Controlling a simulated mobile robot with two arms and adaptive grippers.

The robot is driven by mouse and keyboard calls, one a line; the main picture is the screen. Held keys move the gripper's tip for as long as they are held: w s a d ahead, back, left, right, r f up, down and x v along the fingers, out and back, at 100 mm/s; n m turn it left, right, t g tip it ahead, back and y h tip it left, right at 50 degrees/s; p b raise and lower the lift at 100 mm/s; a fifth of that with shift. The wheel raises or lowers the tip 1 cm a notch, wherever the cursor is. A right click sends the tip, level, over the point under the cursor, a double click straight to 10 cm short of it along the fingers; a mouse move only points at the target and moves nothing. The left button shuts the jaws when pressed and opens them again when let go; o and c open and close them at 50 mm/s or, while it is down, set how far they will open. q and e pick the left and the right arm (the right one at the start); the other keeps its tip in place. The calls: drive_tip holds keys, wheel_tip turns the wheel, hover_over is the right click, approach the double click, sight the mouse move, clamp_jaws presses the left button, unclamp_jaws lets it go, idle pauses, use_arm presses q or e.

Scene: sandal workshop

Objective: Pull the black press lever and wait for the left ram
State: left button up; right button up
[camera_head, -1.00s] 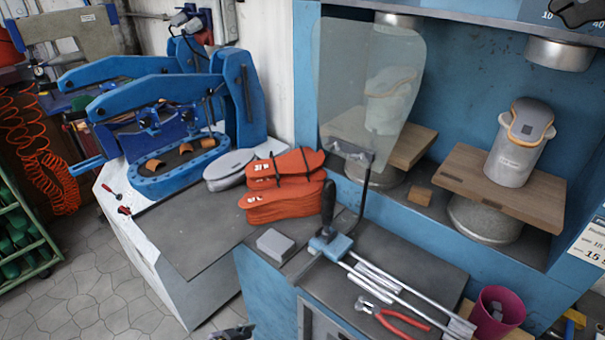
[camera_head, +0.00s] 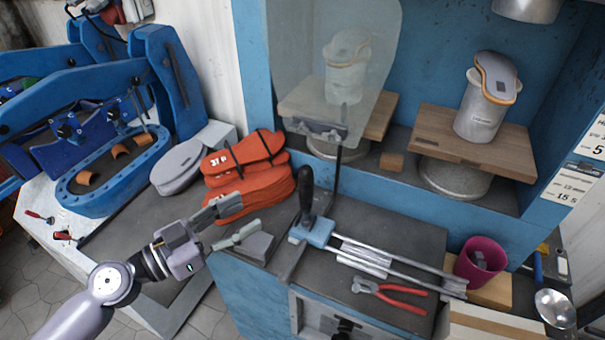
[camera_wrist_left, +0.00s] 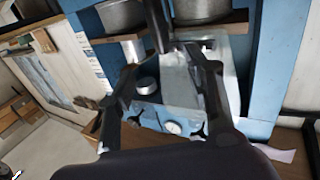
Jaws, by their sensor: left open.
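The black press lever (camera_head: 306,190) stands upright on a blue block at the front of the blue press bench. My left gripper (camera_head: 248,215) is open and empty, a short way left of the lever and apart from it. Its two spread fingers also show in the left wrist view (camera_wrist_left: 170,75). The left press station has a pale canister (camera_head: 346,80) on a wooden board, seen through a clear guard (camera_head: 300,60). The left ram is out of the head view. The right ram (camera_head: 525,8) shows at the top edge.
Orange sandal soles (camera_head: 250,195) and a grey block (camera_head: 258,246) lie near my left gripper. Metal rods (camera_head: 375,255), red-handled pliers (camera_head: 390,294) and a magenta cup (camera_head: 480,262) are right of the lever. A blue machine (camera_head: 110,180) stands at left.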

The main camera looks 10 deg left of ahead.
use_arm(q)
drive_tip(key=p, duration=0.5)
approach(300, 183)
drive_tip(key=x, duration=0.3)
drive_tip(key=p+x, duration=0.3)
drive_tip(key=x, duration=0.4)
drive_tip(key=shift+w+d, duration=0.1)
drive_tip(key=shift+w, duration=0.1)
drive_tip(key=shift+w+d+f, duration=0.15)
drive_tip(key=shift+w+d, duration=0.2)
drive_tip(key=shift+w, duration=0.05)
drive_tip(key=shift+d, duration=0.1)
drive_tip(key=shift+c, duration=0.2)
drive_tip(key=c, duration=0.9)
clamp_jaws()
